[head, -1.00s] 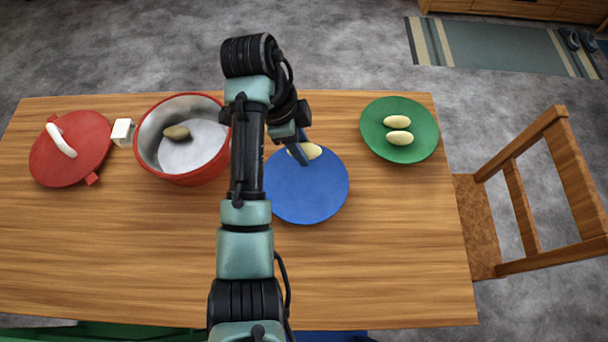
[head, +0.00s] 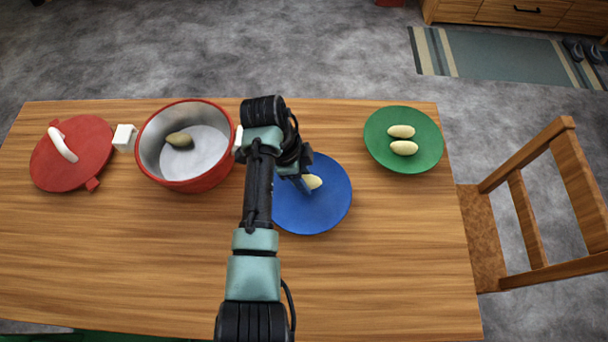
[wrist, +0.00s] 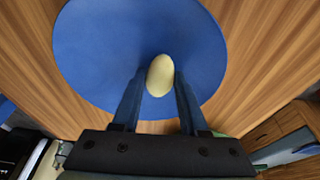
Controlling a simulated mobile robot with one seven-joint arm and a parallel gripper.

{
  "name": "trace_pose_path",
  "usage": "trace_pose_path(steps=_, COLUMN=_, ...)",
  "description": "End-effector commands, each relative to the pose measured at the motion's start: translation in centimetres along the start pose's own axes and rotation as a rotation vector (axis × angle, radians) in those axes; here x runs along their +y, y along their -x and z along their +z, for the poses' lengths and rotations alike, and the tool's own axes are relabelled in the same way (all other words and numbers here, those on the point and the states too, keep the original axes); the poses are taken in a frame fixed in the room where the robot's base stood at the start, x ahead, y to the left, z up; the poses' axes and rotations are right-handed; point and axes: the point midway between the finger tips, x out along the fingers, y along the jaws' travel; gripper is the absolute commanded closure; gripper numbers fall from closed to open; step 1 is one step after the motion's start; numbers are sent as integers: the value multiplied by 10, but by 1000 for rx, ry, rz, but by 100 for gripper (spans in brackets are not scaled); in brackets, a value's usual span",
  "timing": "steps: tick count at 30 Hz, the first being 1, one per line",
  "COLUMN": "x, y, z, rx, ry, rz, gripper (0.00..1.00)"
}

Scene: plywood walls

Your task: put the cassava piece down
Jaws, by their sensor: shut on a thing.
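A pale yellow cassava piece (wrist: 160,75) is between the fingertips of my gripper (wrist: 159,84) in the wrist view, and the jaws are shut on it. It also shows in the head view (head: 313,182), partly hidden by my gripper (head: 306,185). The piece is over the blue plate (head: 313,215); I cannot tell whether it touches the plate. The blue plate (wrist: 100,60) fills much of the wrist view. Two more pale pieces (head: 402,140) lie on the green plate (head: 428,126) at the right.
A red pot (head: 187,187) with a brownish piece (head: 180,140) inside stands left of my arm. Its red lid (head: 85,150) lies at the far left. A wooden chair (head: 535,155) stands at the table's right edge. The front of the table (head: 130,260) is clear.

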Motion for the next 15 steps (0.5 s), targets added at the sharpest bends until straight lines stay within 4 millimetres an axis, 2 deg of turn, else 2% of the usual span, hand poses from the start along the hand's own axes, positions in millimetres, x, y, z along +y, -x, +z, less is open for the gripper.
trace_pose_path(steps=3, x=0, y=-4, z=1, rx=0, ry=0, rz=0, gripper=100)
trace_pose_path(steps=4, x=0, y=-2, z=0, rx=0, ry=0, rz=0, gripper=52)
trace_pose_path(steps=5, x=0, y=-2, z=0, rx=0, ry=0, rz=0, gripper=46)
trace_pose_path(steps=15, x=0, y=1, z=0, rx=0, ry=0, rz=0, gripper=45)
